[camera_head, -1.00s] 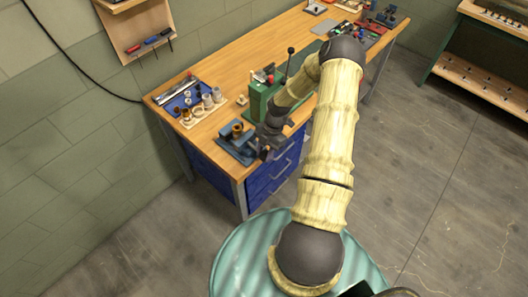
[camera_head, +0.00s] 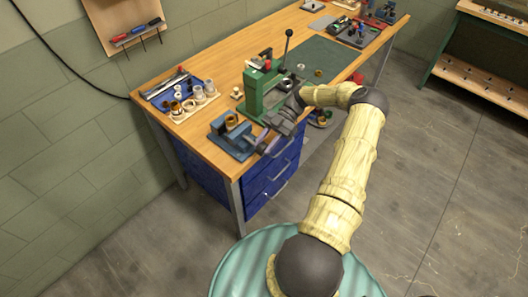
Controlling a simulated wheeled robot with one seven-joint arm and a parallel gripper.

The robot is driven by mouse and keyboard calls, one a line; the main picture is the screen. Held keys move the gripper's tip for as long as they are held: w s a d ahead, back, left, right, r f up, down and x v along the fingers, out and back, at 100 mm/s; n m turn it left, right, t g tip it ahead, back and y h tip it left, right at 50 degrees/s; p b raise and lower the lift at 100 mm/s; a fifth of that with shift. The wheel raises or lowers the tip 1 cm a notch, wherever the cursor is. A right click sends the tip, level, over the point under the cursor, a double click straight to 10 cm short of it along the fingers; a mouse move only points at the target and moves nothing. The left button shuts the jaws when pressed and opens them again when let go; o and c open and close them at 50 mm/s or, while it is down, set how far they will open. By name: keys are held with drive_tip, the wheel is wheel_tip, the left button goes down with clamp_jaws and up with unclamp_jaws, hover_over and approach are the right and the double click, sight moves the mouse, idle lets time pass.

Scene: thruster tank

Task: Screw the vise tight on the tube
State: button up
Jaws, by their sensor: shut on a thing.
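The blue-grey vise (camera_head: 229,143) sits at the front left corner of the wooden workbench. The brass-coloured tube (camera_head: 231,121) stands upright at its jaws; whether the jaws press on it is too small to tell. My gripper (camera_head: 266,143) is at the right front side of the vise, by the bench's front edge. It is shut on the vise handle, which is mostly hidden by the fingers.
A green press (camera_head: 256,95) with an upright lever stands close behind my gripper. A wooden holder (camera_head: 196,106) with several rings and a blue tray (camera_head: 170,92) lie to the left. Blue drawers (camera_head: 268,180) are below the bench edge. A green mat (camera_head: 318,58) lies farther back.

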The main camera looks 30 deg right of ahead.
drive_tip(key=y+b, duration=0.1)
drive_tip(key=b, duration=0.1)
drive_tip(key=f+g+y+b, duration=0.1)
drive_tip(key=b, duration=0.1)
drive_tip(key=f+y+b, duration=0.1)
drive_tip(key=b, duration=0.1)
drive_tip(key=shift+s+d+f+y+b, duration=0.1)
drive_tip(key=shift+s+d+y+b, duration=0.1)
drive_tip(key=shift+d+y+b, duration=0.15)
drive_tip(key=g+y+b, duration=0.1)
drive_tip(key=b, duration=0.1)
drive_tip(key=shift+y+b, duration=0.75)
drive_tip(key=shift+b, duration=0.15)
drive_tip(key=shift+r, duration=0.25)
drive_tip(key=shift+w, duration=0.1)
drive_tip(key=o, duration=0.7)
drive_tip(key=shift+o, duration=0.6)
drive_tip(key=shift+d+r, duration=0.1)
drive_tip(key=shift+r, duration=0.05)
wheel_tip(320, 180, up, 10)
drive_tip(key=shift+r+b, duration=0.1)
drive_tip(key=shift+b, duration=0.45)
